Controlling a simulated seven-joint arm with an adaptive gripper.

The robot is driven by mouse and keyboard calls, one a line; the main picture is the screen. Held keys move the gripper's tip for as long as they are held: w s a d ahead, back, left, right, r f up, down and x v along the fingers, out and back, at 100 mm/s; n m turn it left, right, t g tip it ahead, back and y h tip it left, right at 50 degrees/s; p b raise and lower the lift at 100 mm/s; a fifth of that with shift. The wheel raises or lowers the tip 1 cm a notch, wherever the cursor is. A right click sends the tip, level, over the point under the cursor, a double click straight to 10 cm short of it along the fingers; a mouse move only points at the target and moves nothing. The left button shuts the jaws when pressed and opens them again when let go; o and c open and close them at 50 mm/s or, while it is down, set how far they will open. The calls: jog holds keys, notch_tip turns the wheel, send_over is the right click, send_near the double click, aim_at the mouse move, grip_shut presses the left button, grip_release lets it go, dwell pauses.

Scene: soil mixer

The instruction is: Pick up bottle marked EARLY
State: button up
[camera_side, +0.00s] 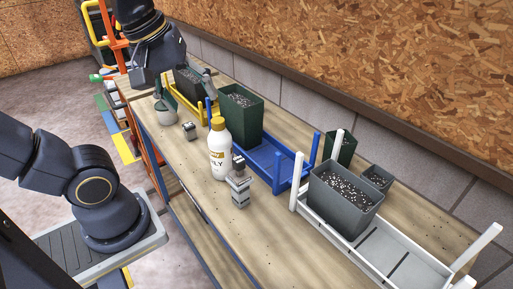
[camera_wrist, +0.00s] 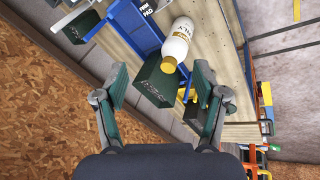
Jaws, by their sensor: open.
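The bottle (camera_side: 219,158) is white with a gold cap and stands upright on the wooden bench in the side view. Its label shows only the ending "LY"; the rest of the word is turned away. In the wrist view the bottle (camera_wrist: 179,42) appears ahead of my gripper (camera_wrist: 161,72), with its gold cap towards me. My gripper is open, with its two green-padded fingers spread wide and nothing held between them. The bottle lies beyond the fingertips, apart from them.
A small metallic block (camera_side: 239,188) stands just in front of the bottle. A white tray (camera_side: 392,255) holds a grey soil pot (camera_side: 343,205).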

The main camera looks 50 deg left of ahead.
jog(key=w+a+r+n+g, duration=0.2)
jog(key=w+a+r+n, duration=0.25)
jog(key=n, duration=0.75)
jog(key=n+g, duration=0.2)
jog(key=n, duration=0.2)
send_near(218, 120)
jog(key=f, duration=0.2)
jog(key=a+f, duration=0.1)
jog(key=f, duration=0.1)
jog(key=shift+f, duration=0.35)
jog(key=f, duration=0.5)
jog(key=shift+w+d+f, duration=0.1)
jog(key=shift+d+f, duration=0.3)
grip_shut()
